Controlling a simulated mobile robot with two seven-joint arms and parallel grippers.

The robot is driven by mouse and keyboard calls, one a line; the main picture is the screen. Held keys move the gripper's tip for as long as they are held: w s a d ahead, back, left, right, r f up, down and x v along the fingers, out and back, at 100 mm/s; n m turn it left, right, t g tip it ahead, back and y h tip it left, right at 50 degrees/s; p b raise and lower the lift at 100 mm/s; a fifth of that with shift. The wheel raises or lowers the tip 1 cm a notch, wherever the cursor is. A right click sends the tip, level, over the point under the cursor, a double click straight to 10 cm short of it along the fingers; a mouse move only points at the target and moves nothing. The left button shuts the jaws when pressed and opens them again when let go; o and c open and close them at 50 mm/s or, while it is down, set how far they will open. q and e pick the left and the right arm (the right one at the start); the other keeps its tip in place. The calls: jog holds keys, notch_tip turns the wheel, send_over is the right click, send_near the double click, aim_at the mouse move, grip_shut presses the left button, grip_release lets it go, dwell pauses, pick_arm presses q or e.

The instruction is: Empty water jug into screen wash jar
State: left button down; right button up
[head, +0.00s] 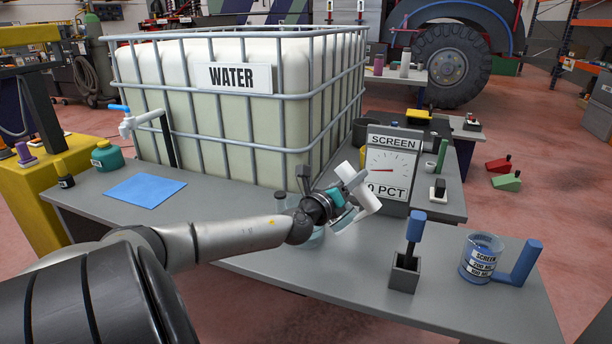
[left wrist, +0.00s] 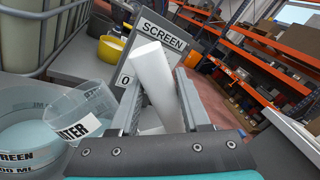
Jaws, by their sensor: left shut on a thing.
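My left gripper (head: 338,204) is shut on the white handle (left wrist: 152,82) of the water jug. The clear jug (left wrist: 92,98), with its WATER label, is tilted in the left wrist view beside and partly over the wide screen wash jar (left wrist: 32,140). The jar holds pale blue-green liquid and has a SCREEN label. In the head view the white handle (head: 356,188) sticks out past the gripper, and the arm hides most of the jug and jar. I cannot tell how much water is in the jug. My right gripper is not in view.
A gauge marked SCREEN (head: 388,168) stands just behind the gripper, its reading partly covered. A caged WATER tank (head: 225,130) stands behind. The front right bench (head: 450,310) is clear.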

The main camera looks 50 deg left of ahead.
aim_at(336, 171)
pick_arm(q)
jog(key=shift+s+a+f+n+g, duration=0.3)
jog(key=shift+a+f, duration=0.25)
jog(key=shift+a, duration=0.15)
jog(key=shift+s+a+r+n, duration=0.2)
jog(key=shift+a+r+n, duration=0.1)
jog(key=shift+a+r, duration=0.3)
jog(key=shift+a, duration=0.15)
jog(key=shift+s+a+r+p, duration=0.15)
jog(key=shift+a+r+p, duration=0.25)
jog(key=shift+a+r, duration=0.05)
jog(key=shift+r+n, duration=0.1)
jog(key=shift+n, duration=0.2)
jog(key=shift+a+r, duration=0.15)
jog(key=shift+a, duration=0.05)
dwell(1.0)
jog(key=shift+s+a+r+n+p, duration=0.15)
jog(key=shift+a+r+n+p, duration=0.25)
jog(key=shift+a+r+n, duration=0.4)
jog(key=shift+d+r, duration=0.1)
jog(key=shift+r, duration=0.05)
jog(key=shift+d+r, duration=0.15)
jog(key=shift+r, duration=0.05)
dwell(1.3)
